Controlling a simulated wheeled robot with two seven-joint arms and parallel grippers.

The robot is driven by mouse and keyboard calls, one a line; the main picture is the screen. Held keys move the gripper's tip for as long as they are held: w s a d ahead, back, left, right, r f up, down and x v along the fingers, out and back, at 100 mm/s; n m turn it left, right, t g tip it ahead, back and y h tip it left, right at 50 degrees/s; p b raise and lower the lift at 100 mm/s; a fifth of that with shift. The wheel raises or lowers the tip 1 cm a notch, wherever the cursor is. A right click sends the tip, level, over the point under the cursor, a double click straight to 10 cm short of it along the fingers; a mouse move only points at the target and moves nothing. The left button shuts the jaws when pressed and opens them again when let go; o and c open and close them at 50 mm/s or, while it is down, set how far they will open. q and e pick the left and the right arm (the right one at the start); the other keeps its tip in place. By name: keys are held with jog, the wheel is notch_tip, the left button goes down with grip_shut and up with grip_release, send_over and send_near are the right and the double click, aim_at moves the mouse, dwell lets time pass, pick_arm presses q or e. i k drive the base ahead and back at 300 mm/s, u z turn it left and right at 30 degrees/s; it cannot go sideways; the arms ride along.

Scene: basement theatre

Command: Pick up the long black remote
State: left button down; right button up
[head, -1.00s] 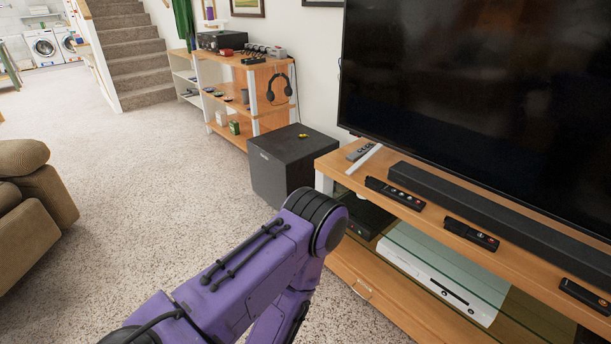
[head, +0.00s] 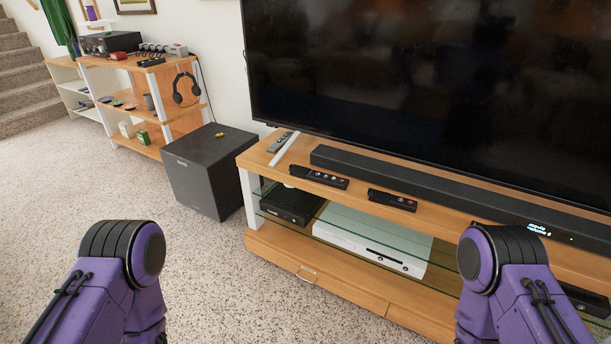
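A long black remote (head: 319,177) lies on the front edge of the wooden TV stand's top, left of centre. A second black remote (head: 392,200), looking a little shorter, lies to its right along the same edge. A grey remote (head: 280,142) lies at the stand's left end, beside a white strip. Only the purple upper links of my two arms show, at the lower left and lower right. Neither gripper is in view. My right arm covers part of the stand's right side.
The TV stand (head: 258,157) carries a soundbar (head: 420,187) behind the remotes, with a large TV above. Glass shelves below hold a black box (head: 291,204) and a white console (head: 370,240). A black subwoofer (head: 207,170) stands to the left. Carpet (head: 215,275) in front is clear.

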aim_at(311, 174)
jog(key=k, duration=0.65)
jog(key=z, duration=0.25)
jog(key=i, duration=1.05)
jog(key=z, duration=0.4)
